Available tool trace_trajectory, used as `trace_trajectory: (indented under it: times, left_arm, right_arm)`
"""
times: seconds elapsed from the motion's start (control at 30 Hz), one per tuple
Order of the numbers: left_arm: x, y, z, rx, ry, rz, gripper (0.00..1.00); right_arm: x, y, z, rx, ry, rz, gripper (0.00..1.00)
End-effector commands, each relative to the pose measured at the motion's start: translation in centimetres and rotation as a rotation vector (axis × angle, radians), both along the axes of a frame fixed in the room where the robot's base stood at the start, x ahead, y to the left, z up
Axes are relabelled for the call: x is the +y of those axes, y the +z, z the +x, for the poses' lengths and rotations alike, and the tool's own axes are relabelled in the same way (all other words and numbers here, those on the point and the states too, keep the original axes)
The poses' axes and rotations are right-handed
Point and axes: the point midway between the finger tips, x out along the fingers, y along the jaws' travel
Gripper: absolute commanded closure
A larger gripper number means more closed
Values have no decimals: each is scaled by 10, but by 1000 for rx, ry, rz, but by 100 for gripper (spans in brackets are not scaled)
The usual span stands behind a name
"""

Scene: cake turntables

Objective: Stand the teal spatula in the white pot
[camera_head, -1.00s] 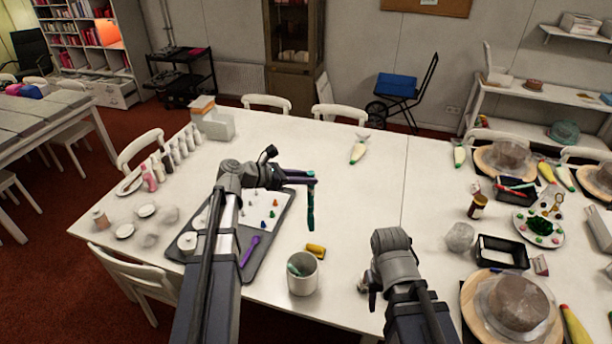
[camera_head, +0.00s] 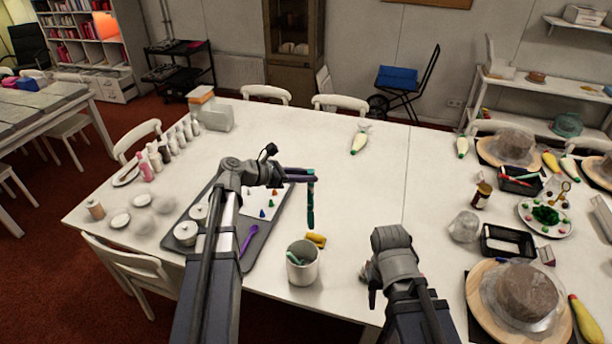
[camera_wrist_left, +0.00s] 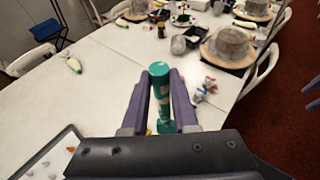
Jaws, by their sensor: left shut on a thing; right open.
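The teal spatula (camera_head: 310,205) hangs upright from my left gripper (camera_head: 312,176), which is shut on it above the table. In the left wrist view the teal spatula (camera_wrist_left: 160,98) shows between the two purple fingers of my left gripper (camera_wrist_left: 160,85). The white pot (camera_head: 303,268) stands on the table, nearer to me than the spatula in the head view. A teal-green item (camera_head: 295,258) leans inside the pot. My right gripper (camera_head: 372,284) is low at the right of the pot, open; its fingers are mostly hidden by my arm.
A yellow item (camera_head: 316,240) lies just behind the pot. A grey tray (camera_head: 262,236) with a purple spatula (camera_head: 249,239) lies left of it. Black bins (camera_head: 507,243) and a cake turntable (camera_head: 478,300) stand to the right. The table's middle is clear.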

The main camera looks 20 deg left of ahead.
Motion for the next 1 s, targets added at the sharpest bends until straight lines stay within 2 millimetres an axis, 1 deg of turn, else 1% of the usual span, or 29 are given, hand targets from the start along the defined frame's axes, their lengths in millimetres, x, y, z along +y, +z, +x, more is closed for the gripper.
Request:
trace_trajectory:
  times: [0.03, 1.0]
  left_arm:
    - [0, -8, 0, 0, 0, 0, 100]
    - [0, -82, 0, 0, 0, 0, 100]
  right_arm:
    - [0, -8, 0, 0, 0, 0, 55]
    - [0, -82, 0, -1, 12, -2, 55]
